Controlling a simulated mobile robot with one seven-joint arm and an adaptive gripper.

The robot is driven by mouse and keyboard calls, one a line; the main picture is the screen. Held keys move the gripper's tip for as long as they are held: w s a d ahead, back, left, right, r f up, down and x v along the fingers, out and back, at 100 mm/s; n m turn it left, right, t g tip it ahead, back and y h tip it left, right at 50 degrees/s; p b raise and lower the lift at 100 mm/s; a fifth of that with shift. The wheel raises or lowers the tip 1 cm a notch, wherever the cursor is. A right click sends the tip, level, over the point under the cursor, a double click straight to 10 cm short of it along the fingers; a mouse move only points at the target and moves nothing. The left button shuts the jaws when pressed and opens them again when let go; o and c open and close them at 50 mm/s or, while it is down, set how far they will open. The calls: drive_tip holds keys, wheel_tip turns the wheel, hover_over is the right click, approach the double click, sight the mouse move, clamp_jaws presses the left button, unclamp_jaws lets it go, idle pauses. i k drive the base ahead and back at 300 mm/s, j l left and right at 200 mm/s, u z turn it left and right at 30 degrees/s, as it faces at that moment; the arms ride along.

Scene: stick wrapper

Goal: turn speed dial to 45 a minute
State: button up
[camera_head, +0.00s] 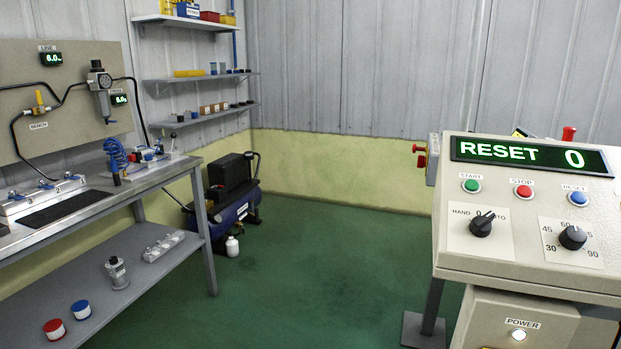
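The speed dial (573,237) is a black knob on a white plate at the right of the sloped control panel. Numbers ring it: 30 at lower left, 45 at upper left, 60 at the top, 90 at lower right, and a partly hard-to-read mark at right. I cannot tell for sure which number its pointer faces. The green display (531,154) above reads RESET 0. My gripper is not in view.
Left of the dial is a HAND/AUTO selector (482,223). Above are green START (471,186), red STOP (524,191) and blue RESET (577,198) buttons. A workbench (160,178) stands at left, a compressor (228,214) behind it. The green floor between is clear.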

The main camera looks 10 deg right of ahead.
sight(572, 238)
drive_tip(key=z, duration=1.35)
